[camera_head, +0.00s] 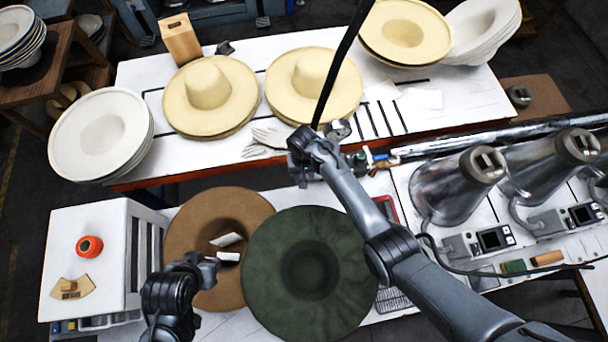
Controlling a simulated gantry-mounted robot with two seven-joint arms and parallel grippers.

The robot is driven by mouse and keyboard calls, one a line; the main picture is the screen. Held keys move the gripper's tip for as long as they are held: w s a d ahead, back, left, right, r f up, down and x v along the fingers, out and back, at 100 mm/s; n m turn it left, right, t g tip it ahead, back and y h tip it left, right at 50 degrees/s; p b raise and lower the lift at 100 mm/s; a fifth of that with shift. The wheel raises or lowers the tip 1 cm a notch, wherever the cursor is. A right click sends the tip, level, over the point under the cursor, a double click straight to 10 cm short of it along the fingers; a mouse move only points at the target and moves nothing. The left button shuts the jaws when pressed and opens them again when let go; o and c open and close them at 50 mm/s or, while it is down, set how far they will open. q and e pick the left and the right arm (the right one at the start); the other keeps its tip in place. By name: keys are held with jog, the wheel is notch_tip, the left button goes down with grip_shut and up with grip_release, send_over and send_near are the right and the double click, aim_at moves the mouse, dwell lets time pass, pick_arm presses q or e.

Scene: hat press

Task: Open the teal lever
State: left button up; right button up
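Small coloured handles sit at the front edge of the back table. A small teal piece (361,154), which looks like the teal lever, is beside a blue and a red one. How far it is turned is too small to tell. My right gripper (303,178) is just left of these handles, at the end of the grey arm from the lower right. Its fingers are too dark and small to show whether they are apart. My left gripper (228,248) is over the brown hat, its two pale fingertips apart with nothing between them.
A brown hat (190,225) and a dark green hat (345,245) lie in front. Cream hats (190,95) and white hats (75,140) are on the back table. Metal steamers (440,200) stand at right. A dark pole (340,62) crosses above my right wrist.

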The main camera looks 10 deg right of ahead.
notch_tip(320, 180, up, 10)
jog(key=w, duration=0.1)
dwell(0.4)
